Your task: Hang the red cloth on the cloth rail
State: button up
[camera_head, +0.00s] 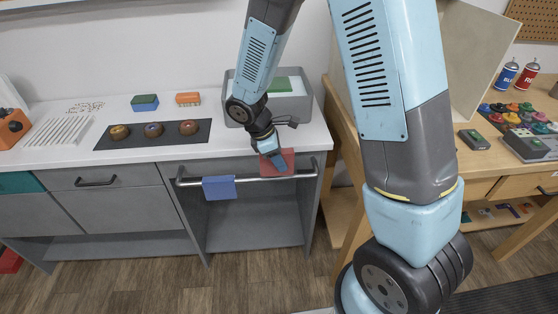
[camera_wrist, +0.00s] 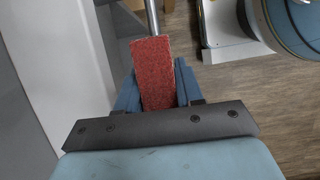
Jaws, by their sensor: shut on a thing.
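The red cloth (camera_head: 287,158) is at the right part of the cloth rail (camera_head: 245,181), in front of the counter edge. Its lower edge lies close to the bar; I cannot tell whether it touches or is draped. My gripper (camera_head: 276,162) is shut on the red cloth and points down toward the rail. In the wrist view the red cloth (camera_wrist: 152,62) lies between the two fingers of my gripper (camera_wrist: 156,88). The rail (camera_wrist: 152,18) runs up from behind its far end there. A blue cloth (camera_head: 219,188) hangs over the rail to the left.
The grey counter holds a grey bin (camera_head: 302,104) behind my gripper, a dark tray (camera_head: 152,135) with several round things, and a blue-green sponge (camera_head: 144,103). An open shelf (camera_head: 250,220) is below the rail. A wooden bench (camera_head: 345,150) stands right of it.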

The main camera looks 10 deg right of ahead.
aim_at(279, 179)
jog(key=shift+w+f, duration=0.15)
jog(key=shift+w, duration=0.05)
jog(key=shift+f, duration=4.55)
jog(key=o, duration=1.1)
